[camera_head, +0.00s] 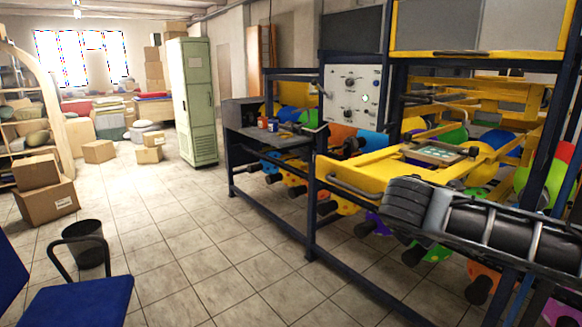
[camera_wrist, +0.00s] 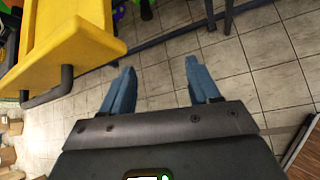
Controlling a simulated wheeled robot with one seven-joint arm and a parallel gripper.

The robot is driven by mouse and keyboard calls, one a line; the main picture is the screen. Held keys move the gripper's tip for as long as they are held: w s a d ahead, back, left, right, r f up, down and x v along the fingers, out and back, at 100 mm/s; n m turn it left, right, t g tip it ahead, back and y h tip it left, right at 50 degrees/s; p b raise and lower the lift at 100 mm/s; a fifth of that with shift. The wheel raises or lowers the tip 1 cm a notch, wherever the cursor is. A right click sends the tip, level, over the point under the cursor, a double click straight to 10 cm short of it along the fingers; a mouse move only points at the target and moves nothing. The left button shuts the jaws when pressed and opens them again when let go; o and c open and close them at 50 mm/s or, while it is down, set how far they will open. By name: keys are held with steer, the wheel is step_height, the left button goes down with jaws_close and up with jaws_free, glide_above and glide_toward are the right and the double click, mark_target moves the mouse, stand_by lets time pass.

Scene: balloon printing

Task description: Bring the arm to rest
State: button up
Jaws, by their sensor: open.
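My gripper (camera_wrist: 158,92) shows in the wrist view with its two blue fingers apart and nothing between them. Behind the gap is the tiled floor (camera_wrist: 160,62). In the head view my dark arm stretches in from the right edge, in front of the balloon printing machine (camera_head: 358,172). The gripper's fingers cannot be made out there. The machine's yellow part (camera_wrist: 78,48) lies at the upper left of the wrist view, beside the left finger and apart from it.
The machine's dark frame, with several coloured balloon forms, fills the right of the head view. A green locker (camera_head: 192,105), cardboard boxes (camera_head: 46,203), a black bin (camera_head: 88,251) and a blue chair (camera_head: 80,302) stand around. The floor (camera_head: 190,235) between is clear.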

steer(key=s+a+f+m+y, duration=0.1)
steer(key=s+a+f+y, duration=0.15)
steer(key=a, duration=0.45)
steer(key=s+a+f+t+y, duration=0.1)
steer(key=a+y, duration=0.2)
steer(key=a, duration=0.5)
steer(key=s+a+f+m+y, duration=0.1)
steer(key=s+a+f+y, duration=0.15)
steer(key=a, duration=0.45)
steer(key=s+a+r+m+t+y, duration=0.1)
steer(key=s+a+m+t+y, duration=0.1)
steer(key=s+a+m+y, duration=0.65)
steer(key=s+d+f+m+t+h, duration=0.25)
steer(key=s+d+m, duration=0.3)
steer(key=s, duration=0.55)
steer(key=s+d+f+m+t+h, duration=0.2)
steer(key=s+d+f+m+h, duration=0.3)
steer(key=s, duration=0.6)
steer(key=s+d+r+m+h, duration=0.1)
steer(key=s+d+r, duration=0.2)
steer(key=s+d, duration=0.4)
steer(key=s+d+r+m+h, duration=0.1)
steer(key=s+d+r, duration=0.2)
steer(key=s+d, duration=0.4)
steer(key=s, duration=0.5)
steer(key=shift+d+m, duration=0.25)
steer(key=shift+m, duration=0.05)
